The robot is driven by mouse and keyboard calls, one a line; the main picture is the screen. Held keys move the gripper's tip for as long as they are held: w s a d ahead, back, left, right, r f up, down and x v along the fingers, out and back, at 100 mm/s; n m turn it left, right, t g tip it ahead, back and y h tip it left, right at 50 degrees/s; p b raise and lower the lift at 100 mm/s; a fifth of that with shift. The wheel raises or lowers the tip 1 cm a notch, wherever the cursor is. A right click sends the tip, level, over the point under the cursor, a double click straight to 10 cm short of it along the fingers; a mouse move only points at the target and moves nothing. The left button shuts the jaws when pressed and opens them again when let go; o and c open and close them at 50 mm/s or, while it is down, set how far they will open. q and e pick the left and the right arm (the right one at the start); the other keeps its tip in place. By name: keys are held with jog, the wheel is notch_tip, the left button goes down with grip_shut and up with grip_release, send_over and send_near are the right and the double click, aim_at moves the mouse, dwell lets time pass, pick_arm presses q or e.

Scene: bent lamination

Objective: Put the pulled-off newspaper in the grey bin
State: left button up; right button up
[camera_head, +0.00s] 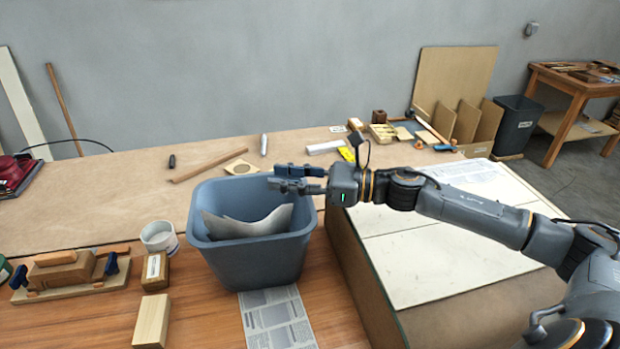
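The grey bin (250,262) stands on the wooden table left of centre, its open top facing up. A curved, pale grey-beige sheet (243,227) lies inside it, below the rim; its lower part is hidden by the front wall. I see no print on it. A flat printed newspaper sheet (282,322) lies on the table by the bin's front foot. My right gripper (276,178) reaches in from the right above the bin's back right rim, apart from the sheet inside. I see nothing held, but its finger gap is unclear. My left gripper is not in view.
A large pale panel on a block (440,250) fills the right, under my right arm. Left of the bin are a white cup (159,238), wood blocks (153,320) and a clamped piece (70,272). A black bin (515,125) stands at the back right.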

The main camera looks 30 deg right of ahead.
jog(key=v, duration=1.1)
jog(key=shift+s+d, duration=0.2)
jog(key=shift+d, duration=0.1)
dwell(1.1)
